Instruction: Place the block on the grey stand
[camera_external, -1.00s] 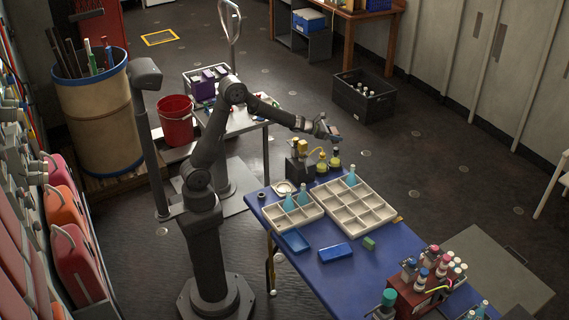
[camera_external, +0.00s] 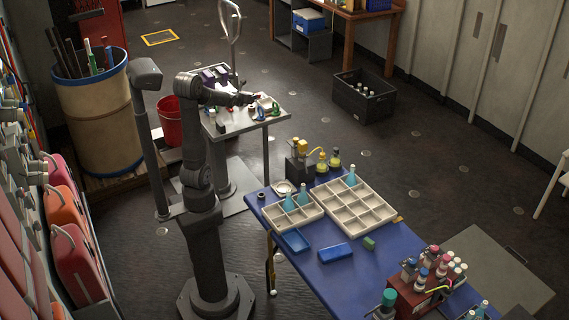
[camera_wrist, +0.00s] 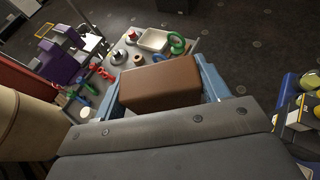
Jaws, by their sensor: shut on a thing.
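A brown block (camera_wrist: 160,83) is between the pale blue fingers of my gripper (camera_wrist: 168,86) in the wrist view. My gripper is shut on it and holds it up. In the external view my gripper (camera_external: 247,98) is small, above the grey-topped table (camera_external: 243,125); the block is hard to make out there. The grey table top also shows beyond the block in the wrist view (camera_wrist: 111,55). I take this table as the grey stand, but cannot be sure. The block hides part of the table top.
Green rings (camera_wrist: 177,43), red pieces (camera_wrist: 102,73), a white tray (camera_wrist: 154,40) and purple blocks (camera_wrist: 57,56) crowd the grey table. A blue table (camera_external: 318,265) with compartment trays (camera_external: 357,208) stands at right. A red bucket (camera_external: 170,121) is at left.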

